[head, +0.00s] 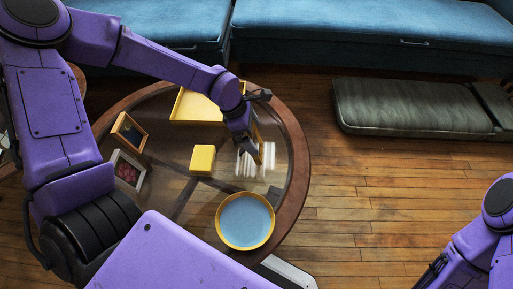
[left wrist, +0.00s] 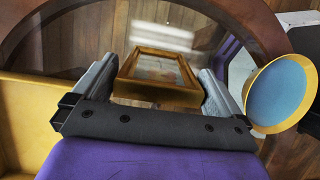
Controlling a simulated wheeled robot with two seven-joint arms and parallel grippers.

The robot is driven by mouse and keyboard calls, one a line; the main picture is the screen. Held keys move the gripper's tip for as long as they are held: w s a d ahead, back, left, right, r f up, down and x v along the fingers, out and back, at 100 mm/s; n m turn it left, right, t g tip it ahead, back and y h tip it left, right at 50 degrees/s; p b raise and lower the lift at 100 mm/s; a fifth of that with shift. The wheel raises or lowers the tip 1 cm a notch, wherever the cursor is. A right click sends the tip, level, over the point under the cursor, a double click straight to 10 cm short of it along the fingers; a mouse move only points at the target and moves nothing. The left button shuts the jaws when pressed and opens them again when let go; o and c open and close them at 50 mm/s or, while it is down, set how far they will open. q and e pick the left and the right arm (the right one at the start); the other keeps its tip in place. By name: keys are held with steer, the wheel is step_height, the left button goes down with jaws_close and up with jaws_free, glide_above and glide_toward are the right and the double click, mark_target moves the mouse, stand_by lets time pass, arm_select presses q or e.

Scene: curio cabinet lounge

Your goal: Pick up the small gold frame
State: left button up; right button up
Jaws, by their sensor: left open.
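A gold frame with a picture (left wrist: 160,68) stands between the fingers of my left gripper in the left wrist view. My left gripper (head: 257,148) is open over the right part of the round glass table, with one finger (left wrist: 98,78) on each side of the frame. I cannot tell whether a finger touches it. Another gold-brown frame (head: 129,132) stands at the table's left edge. My right arm shows at the lower right, with its gripper out of view.
The glass table has a wooden rim (head: 298,150). On it are a yellow tray (head: 190,107), a yellow block (head: 203,159), a blue bowl with a yellow rim (head: 245,221) and a pale frame (head: 127,170). A blue sofa (head: 370,20) and a dark cushion (head: 405,106) lie beyond.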

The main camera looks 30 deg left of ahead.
arm_select(q)
steer(key=shift+x, duration=0.75)
steer(key=c, duration=0.8)
steer(key=shift+r, duration=0.1)
steer(key=shift+r, duration=0.1)
